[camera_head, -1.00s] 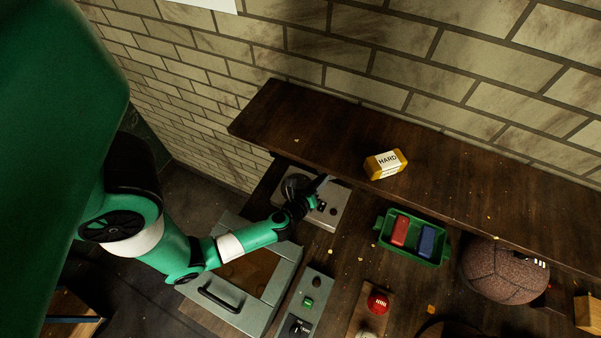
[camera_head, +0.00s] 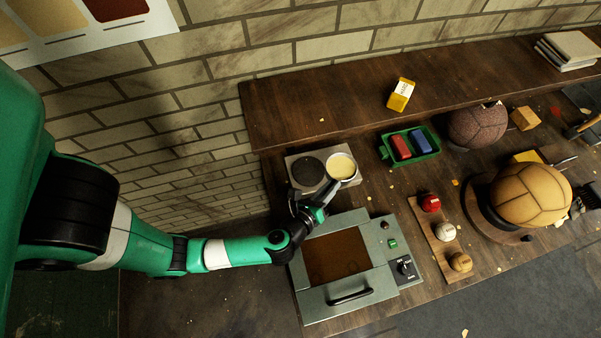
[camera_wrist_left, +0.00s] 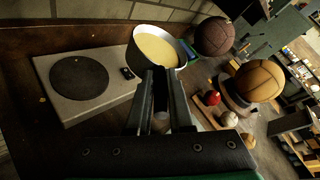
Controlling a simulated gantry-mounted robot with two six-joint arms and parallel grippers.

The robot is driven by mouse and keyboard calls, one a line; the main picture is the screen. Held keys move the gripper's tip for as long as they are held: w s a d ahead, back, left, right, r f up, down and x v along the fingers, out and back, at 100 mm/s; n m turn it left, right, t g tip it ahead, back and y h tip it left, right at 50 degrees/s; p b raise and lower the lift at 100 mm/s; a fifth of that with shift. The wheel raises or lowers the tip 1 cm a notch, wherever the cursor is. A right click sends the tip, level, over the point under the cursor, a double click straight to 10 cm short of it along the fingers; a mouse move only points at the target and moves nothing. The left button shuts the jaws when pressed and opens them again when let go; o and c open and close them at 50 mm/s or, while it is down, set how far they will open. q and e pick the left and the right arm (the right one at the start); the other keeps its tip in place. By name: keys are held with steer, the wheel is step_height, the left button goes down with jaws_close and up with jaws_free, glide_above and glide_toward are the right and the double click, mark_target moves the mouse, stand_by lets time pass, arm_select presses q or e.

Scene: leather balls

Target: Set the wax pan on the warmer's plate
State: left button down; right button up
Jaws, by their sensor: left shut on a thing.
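The wax pan (camera_head: 342,167), a light metal pan with pale yellow wax, is at the right end of the warmer (camera_head: 297,153). The warmer is a light grey box with a dark round plate (camera_head: 308,171), left of the pan and bare. My left gripper (camera_head: 323,196) is shut on the pan, on its handle side. In the left wrist view the pan (camera_wrist_left: 158,48) is level, just beyond the fingers (camera_wrist_left: 160,80), and overlaps the warmer's right edge. The plate (camera_wrist_left: 78,84) lies to its left. I cannot tell the pan's height. My right gripper is not in view.
A grey-green box with a brown window (camera_head: 335,255) stands in front of the warmer. A green tray (camera_head: 410,146) with red and blue blocks is right of the pan. Balls (camera_head: 530,194) stand further right. A raised shelf (camera_head: 310,108) runs behind.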

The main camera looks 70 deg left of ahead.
arm_select(q)
steer(key=shift+w+d+r+t+h, duration=0.2)
steer(key=shift+w+d+t+h, duration=0.1)
steer(key=shift+w+d, duration=0.45)
steer(key=s+a+f, duration=0.2)
steer(key=a+f, duration=0.1)
steer(key=s+a+f+b, duration=0.1)
steer(key=s+a+f, duration=0.2)
steer(key=a, duration=0.1)
steer(key=s+a+f+b, duration=0.1)
steer(key=s+a+f, duration=0.1)
steer(key=a+f, duration=0.1)
steer(key=shift+s+a+f, duration=0.2)
steer(key=shift+s+a, duration=0.15)
steer(key=shift+a, duration=0.15)
steer(key=shift+s+a+f, duration=0.1)
steer(key=shift+a+f, duration=0.05)
steer(key=shift+a, duration=0.05)
steer(key=shift+a+f+b, duration=0.1)
steer(key=shift+f+b, duration=1.85)
steer(key=c, duration=0.8)
jaws_free()
steer(key=shift+s, duration=0.1)
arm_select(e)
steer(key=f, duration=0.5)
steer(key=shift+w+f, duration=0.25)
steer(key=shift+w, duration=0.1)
